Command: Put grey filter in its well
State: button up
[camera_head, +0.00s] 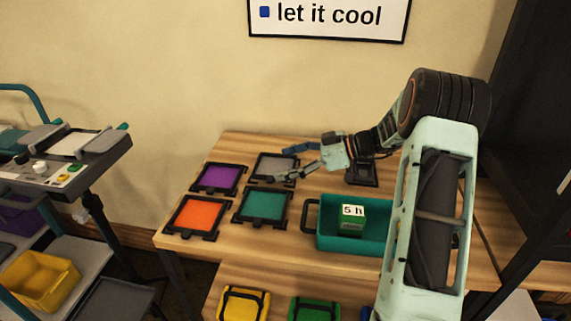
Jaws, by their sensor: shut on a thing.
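The grey filter (272,164) is a flat grey square with a dark frame, at the back right of a two-by-two group of coloured squares on the wooden table. My gripper (292,163) comes in from the right at the filter's right side. Its fingers are spread apart but closed on the grey filter, with the grip itself hard to make out. I cannot tell whether the filter sits down in a well or just above the table. No separate empty well is clear.
Purple (219,177), orange (198,215) and teal (263,205) squares lie close by in dark frames. A teal tray (334,237) holds a green block (351,220) marked "5 h". A small dark stand (362,173) is behind it. A machine (60,165) stands left.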

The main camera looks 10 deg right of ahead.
jog(key=shift+s+f+b, duration=0.3)
jog(key=shift+f+b, duration=0.25)
jog(key=shift+f, duration=0.35)
jog(key=o, duration=1.3)
jog(key=shift+o, duration=0.2)
jog(key=v, duration=0.7)
jog(key=r+v, duration=0.1)
jog(key=v, duration=0.3)
jog(key=shift+w+r, duration=0.1)
jog(key=shift+w, duration=0.15)
jog(key=shift+s+d+r, duration=0.2)
jog(key=shift+d+r, duration=0.2)
